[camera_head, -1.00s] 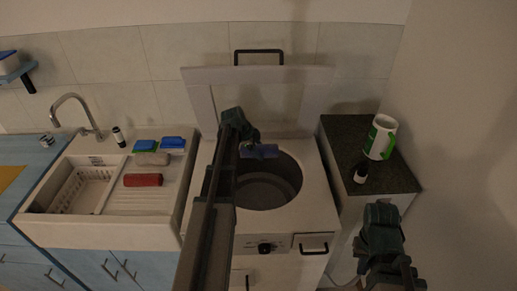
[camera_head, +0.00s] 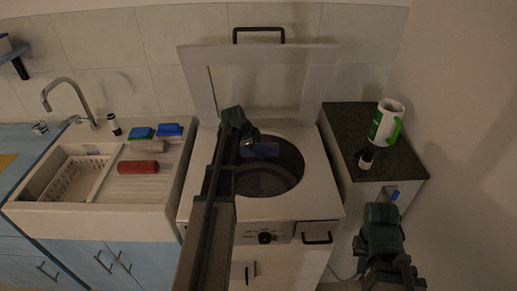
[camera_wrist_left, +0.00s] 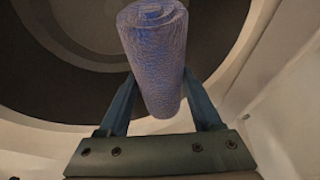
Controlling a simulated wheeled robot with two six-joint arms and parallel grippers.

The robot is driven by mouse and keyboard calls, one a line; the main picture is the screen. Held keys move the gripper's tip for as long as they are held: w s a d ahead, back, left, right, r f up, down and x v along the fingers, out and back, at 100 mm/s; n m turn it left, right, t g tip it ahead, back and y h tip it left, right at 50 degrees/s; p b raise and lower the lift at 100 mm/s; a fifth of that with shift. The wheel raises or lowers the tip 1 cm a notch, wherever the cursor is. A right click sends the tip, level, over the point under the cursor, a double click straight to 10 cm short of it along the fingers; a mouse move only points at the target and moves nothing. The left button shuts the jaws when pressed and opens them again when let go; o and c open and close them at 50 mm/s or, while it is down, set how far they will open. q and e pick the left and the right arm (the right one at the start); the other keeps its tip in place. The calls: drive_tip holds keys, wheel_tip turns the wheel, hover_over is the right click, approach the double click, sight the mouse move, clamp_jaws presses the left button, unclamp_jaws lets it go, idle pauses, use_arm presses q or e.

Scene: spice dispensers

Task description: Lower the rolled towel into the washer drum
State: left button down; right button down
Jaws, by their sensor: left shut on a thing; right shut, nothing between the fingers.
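The rolled towel (camera_head: 262,150) is blue and lies in the back left part of the washer's round opening in the head view. My left gripper (camera_head: 246,147) is shut on it. In the left wrist view the rolled towel (camera_wrist_left: 158,60) sits between both fingers (camera_wrist_left: 160,105), with the dark drum (camera_wrist_left: 60,50) behind it. The washer drum (camera_head: 268,180) is dark inside and its lid (camera_head: 262,54) stands open at the back. My left arm hides the left part of the opening. My right gripper (camera_head: 382,215) is at the lower right, empty, away from the washer.
A dark counter on the right holds a white-green jug (camera_head: 387,122) and a small bottle (camera_head: 366,158).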

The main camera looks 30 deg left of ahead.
use_arm(q)
wheel_tip(320, 180, down, 20)
drive_tip(key=b, duration=1.9)
unclamp_jaws()
drive_tip(key=p+v, duration=1.2)
drive_tip(key=v, duration=0.2)
drive_tip(key=shift+w, duration=0.1)
